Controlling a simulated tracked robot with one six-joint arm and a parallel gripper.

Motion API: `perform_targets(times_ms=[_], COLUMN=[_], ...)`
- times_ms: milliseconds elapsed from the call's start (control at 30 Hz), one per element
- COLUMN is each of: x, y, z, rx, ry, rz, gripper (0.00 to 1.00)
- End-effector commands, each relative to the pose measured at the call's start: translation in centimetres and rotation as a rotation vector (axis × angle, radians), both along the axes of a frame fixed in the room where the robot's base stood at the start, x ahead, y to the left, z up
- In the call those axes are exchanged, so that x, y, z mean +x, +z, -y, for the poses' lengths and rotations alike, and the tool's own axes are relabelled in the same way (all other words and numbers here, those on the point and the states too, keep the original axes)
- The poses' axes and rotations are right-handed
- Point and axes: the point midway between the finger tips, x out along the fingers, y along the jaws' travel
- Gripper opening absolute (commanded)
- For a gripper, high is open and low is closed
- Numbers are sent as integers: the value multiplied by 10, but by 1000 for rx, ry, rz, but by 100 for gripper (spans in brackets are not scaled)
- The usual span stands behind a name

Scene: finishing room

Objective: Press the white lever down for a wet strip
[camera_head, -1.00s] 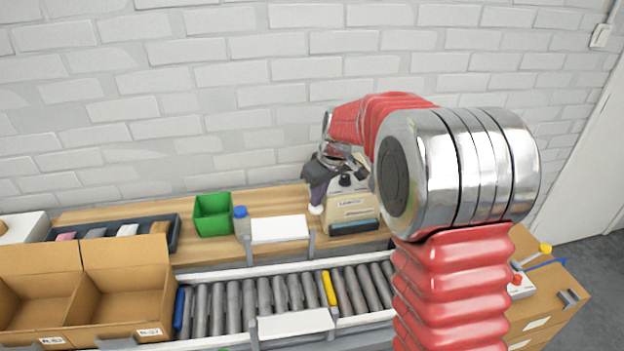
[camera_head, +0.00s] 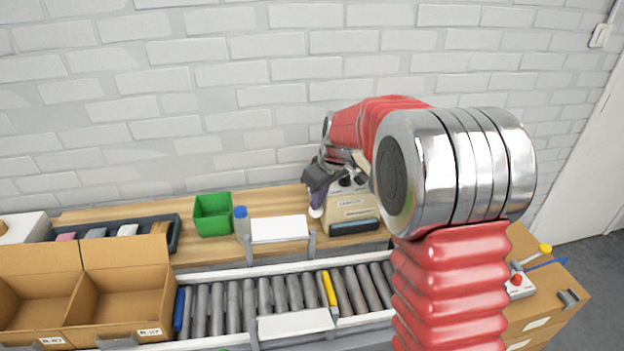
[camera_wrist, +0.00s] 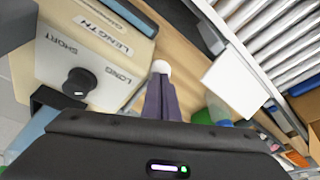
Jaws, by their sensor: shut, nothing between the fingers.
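The cream tape dispenser (camera_head: 352,207) stands at the back of the wooden bench, by the wall. In the wrist view its body (camera_wrist: 60,45) shows a black dial marked SHORT and LONG. The white lever's round knob (camera_head: 316,212) sits at the dispenser's left side; it also shows in the wrist view (camera_wrist: 161,67). My gripper (camera_head: 318,202) is shut and empty, its dark purple fingers pointing down at the knob. In the wrist view the fingertips (camera_wrist: 161,79) are right at the knob; whether they touch it I cannot tell. The lever's arm is hidden.
A green bin (camera_head: 213,214), a blue-capped bottle (camera_head: 242,222) and a white panel (camera_head: 279,229) stand left of the dispenser. A roller conveyor (camera_head: 255,294) runs in front of the bench. Open cardboard boxes (camera_head: 122,300) stand at the left. The brick wall is close behind.

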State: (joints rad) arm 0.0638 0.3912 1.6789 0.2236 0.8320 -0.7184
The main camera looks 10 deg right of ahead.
Motion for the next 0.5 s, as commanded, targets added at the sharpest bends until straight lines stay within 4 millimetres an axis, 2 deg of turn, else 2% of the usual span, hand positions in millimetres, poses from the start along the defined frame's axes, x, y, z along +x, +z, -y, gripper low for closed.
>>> perform_targets(times_ms=[500], x=[1], y=[3], z=[0], rx=[0], ry=[0], rz=[0], gripper=[0])
